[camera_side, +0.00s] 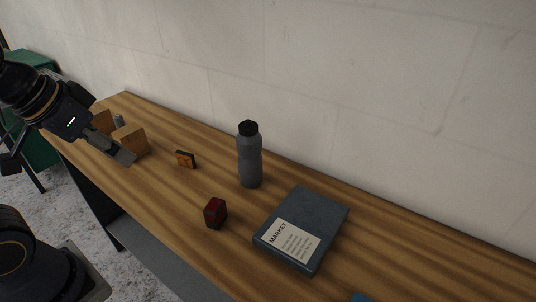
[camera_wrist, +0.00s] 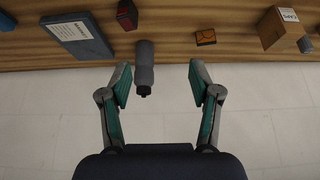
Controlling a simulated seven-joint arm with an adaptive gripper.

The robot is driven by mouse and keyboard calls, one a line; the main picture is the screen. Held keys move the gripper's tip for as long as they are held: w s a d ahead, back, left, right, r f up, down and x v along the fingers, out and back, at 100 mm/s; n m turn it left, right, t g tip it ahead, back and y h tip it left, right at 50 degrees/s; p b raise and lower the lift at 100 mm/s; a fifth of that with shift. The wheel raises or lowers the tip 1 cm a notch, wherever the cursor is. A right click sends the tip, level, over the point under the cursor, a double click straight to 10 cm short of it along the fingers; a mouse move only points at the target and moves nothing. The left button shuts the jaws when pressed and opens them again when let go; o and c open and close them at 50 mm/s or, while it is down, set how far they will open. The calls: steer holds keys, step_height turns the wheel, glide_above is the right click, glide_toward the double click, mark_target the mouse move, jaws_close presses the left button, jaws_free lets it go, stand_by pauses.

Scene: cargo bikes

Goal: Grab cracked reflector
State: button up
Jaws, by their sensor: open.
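A small orange block with dark crack-like lines on its face, the cracked reflector (camera_side: 185,159), lies on the wooden bench near the middle left. In the wrist view it (camera_wrist: 206,37) is at the top, right of centre, beyond the right fingertip. My gripper (camera_side: 122,154) is left of it in the side view, in front of a cardboard box. In the wrist view my gripper (camera_wrist: 158,82) has its two fingers wide apart with nothing held between them. The reflector is apart from both fingers.
A grey bottle (camera_side: 250,160) stands right of the reflector. A dark red block (camera_side: 215,212) and a blue-grey book (camera_side: 325,222) labelled MARKET lie nearer the front and right. The cardboard box (camera_wrist: 277,31) is at the wrist view's right. A pale wall (camera_side: 350,80) runs behind the bench.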

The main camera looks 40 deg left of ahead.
steer(key=o, duration=0.5)
steer(key=shift+c, duration=0.2)
step_height(320, 180, up, 4)
steer(key=w, duration=0.3)
steer(key=n+g, duration=0.3)
steer(key=g, duration=0.3)
glide_above(184, 152)
steer(key=d, duration=0.1)
steer(key=f, duration=2)
steer(key=shift+s+f, duration=0.15)
steer(key=shift+s, duration=0.1)
steer(key=shift+w+a+f, duration=0.1)
steer(key=shift+a+f, duration=0.1)
steer(key=shift+f, duration=1.3)
steer(key=shift+w+a+f, duration=0.1)
steer(key=shift+a+f, duration=0.1)
steer(key=shift+f, duration=1.3)
